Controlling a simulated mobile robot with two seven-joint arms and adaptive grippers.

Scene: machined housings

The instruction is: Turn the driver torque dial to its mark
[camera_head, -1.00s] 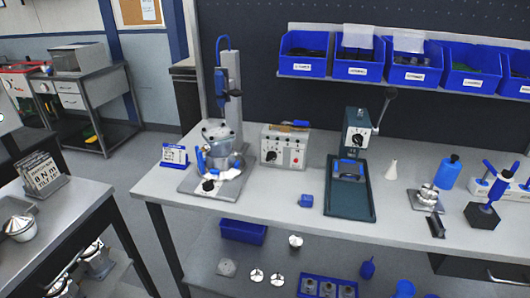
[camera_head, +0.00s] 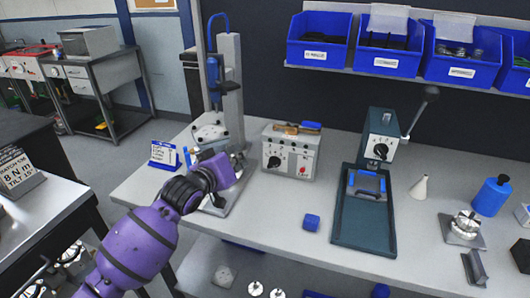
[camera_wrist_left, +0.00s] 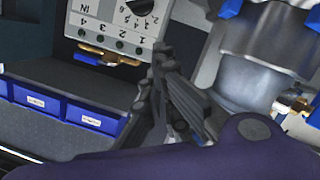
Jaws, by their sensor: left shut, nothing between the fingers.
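The driver control box (camera_head: 291,150) is light grey and stands on the bench, right of the screwdriving column (camera_head: 230,90). Its black dial (camera_head: 274,162) is on the front face; in the wrist view the dial (camera_wrist_left: 146,7) shows upside down at the top edge with numbers around it. My left gripper (camera_wrist_left: 165,62) is shut and empty, apart from the dial. In the head view the purple left arm reaches over the fixture left of the box, and the fingertips are hard to make out there. My right gripper is not in view.
A metal housing (camera_wrist_left: 255,65) stands close to the fingers in the wrist view. Bench space before the box is clear.

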